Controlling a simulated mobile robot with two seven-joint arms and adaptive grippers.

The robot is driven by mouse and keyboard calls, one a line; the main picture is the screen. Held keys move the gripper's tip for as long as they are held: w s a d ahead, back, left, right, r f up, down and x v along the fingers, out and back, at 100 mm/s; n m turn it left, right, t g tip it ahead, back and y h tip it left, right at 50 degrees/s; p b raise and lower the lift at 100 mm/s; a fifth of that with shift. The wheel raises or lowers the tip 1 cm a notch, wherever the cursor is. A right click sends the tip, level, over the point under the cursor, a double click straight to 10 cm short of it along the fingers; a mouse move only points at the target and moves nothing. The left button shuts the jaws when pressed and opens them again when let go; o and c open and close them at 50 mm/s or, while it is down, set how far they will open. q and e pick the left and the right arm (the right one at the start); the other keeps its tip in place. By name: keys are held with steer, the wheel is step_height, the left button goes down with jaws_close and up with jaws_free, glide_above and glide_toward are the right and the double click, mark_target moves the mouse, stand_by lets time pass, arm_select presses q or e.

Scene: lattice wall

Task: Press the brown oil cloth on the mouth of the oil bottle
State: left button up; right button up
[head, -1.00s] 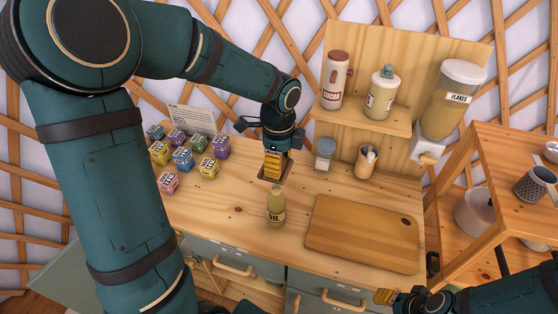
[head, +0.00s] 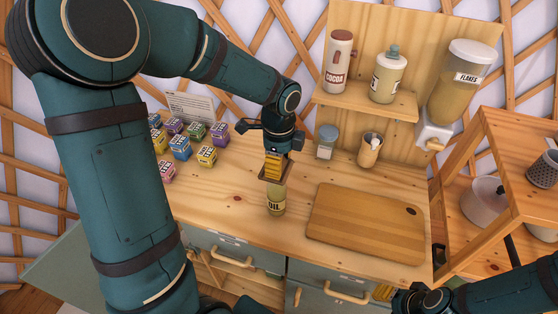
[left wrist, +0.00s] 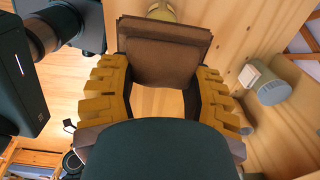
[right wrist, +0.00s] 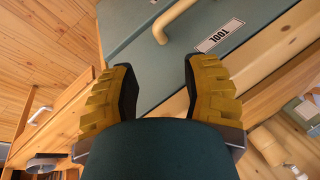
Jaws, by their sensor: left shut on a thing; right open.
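The oil bottle (head: 276,205) stands upright on the wooden counter, its yellowish body labelled OIL. The brown oil cloth (head: 272,177) is held by my left gripper (head: 274,164) at the bottle's top and hides the mouth. I cannot tell whether cloth and mouth touch. In the left wrist view the folded cloth (left wrist: 165,48) spans between the yellow fingers of the left gripper (left wrist: 160,80), and a small part of the bottle (left wrist: 163,10) shows beyond it. My right gripper (right wrist: 160,75) is open and empty, low in front of the drawers.
A cutting board (head: 365,225) lies right of the bottle. Several small labelled boxes (head: 181,148) stand at the left. The drawer front (right wrist: 190,50) is near my right gripper.

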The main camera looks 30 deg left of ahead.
arm_select(q)
steer(key=shift+f+b, duration=0.3)
steer(key=shift+f, duration=0.3)
stand_by(1.7)
steer(key=shift+r, duration=0.1)
step_height(320, 180, up, 5)
steer(key=p, duration=0.4)
steer(key=shift+r+p, duration=0.55)
steer(key=shift+r, duration=0.4)
